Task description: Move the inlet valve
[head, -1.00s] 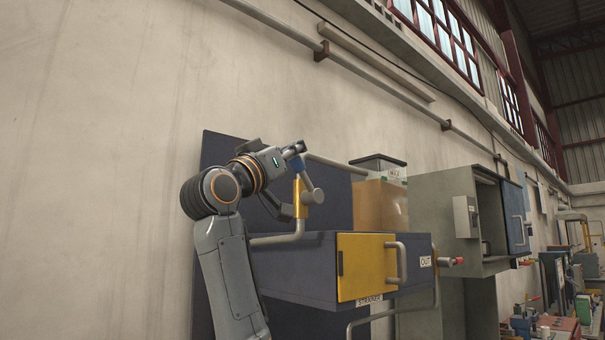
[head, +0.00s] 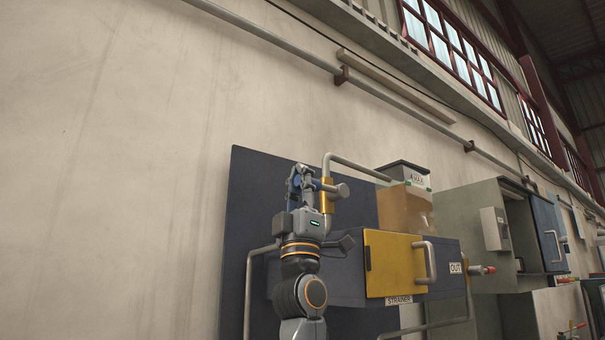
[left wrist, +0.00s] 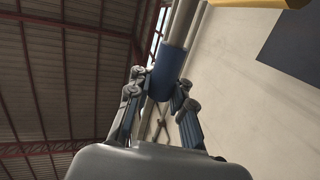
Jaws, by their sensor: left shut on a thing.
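The inlet valve has a yellow body (head: 327,196) on a grey pipe, with a grey cylinder (head: 342,190) sticking out at its right. My left gripper (head: 304,176) is just left of the yellow body and shut on the valve handle. In the left wrist view, the handle's blue sleeve (left wrist: 166,72) on a grey bar sits between the fingers of my left gripper (left wrist: 159,90). In the head view the gripper hides most of the handle. My right gripper is not in view.
Below and right is a dark blue box with a yellow door (head: 393,264) marked STRAINER. A dark panel (head: 255,200) backs the valve. A grey cabinet (head: 470,235) stands further right. Bare wall (head: 120,150) fills the left.

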